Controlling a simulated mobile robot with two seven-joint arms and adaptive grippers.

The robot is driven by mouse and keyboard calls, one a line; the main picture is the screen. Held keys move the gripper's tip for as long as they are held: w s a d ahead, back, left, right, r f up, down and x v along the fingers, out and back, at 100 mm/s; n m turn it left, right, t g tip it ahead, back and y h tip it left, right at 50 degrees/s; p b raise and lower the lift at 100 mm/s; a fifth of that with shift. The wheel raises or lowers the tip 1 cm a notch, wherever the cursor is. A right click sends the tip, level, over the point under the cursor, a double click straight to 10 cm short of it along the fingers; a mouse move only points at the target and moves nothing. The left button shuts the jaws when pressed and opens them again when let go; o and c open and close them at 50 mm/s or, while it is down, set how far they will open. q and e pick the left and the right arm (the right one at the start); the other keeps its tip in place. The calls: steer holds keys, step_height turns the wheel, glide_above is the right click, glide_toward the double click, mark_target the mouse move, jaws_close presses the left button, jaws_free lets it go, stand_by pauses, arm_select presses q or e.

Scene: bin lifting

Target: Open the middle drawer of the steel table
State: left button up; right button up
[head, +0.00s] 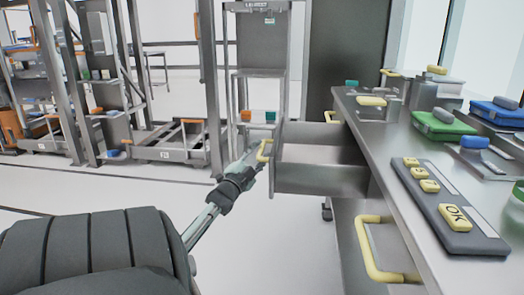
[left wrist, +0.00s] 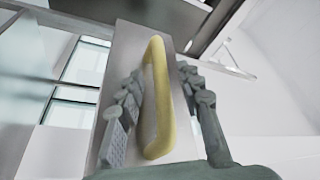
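The steel table (head: 345,99) stands on the right. One of its drawers (head: 320,178) is pulled well out to the left, and its grey inside shows. A yellow handle (head: 265,150) is on this drawer's front. My left gripper (head: 252,163) is at that handle. In the left wrist view the handle (left wrist: 158,100) stands between the two fingers of my left gripper (left wrist: 165,115), in front of the grey drawer front (left wrist: 124,80). The fingers are apart, with a gap on the right side. My right gripper is not in view.
A nearer yellow handle (head: 372,255) sits on the table's side. A dark button panel (head: 445,205), a green case (head: 443,125) and a blue case (head: 495,108) lie on the tabletop. Metal racks (head: 100,80) stand at the back left. The floor left of the drawer is clear.

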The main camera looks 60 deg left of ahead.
arm_select(q)
steer(key=v, duration=1)
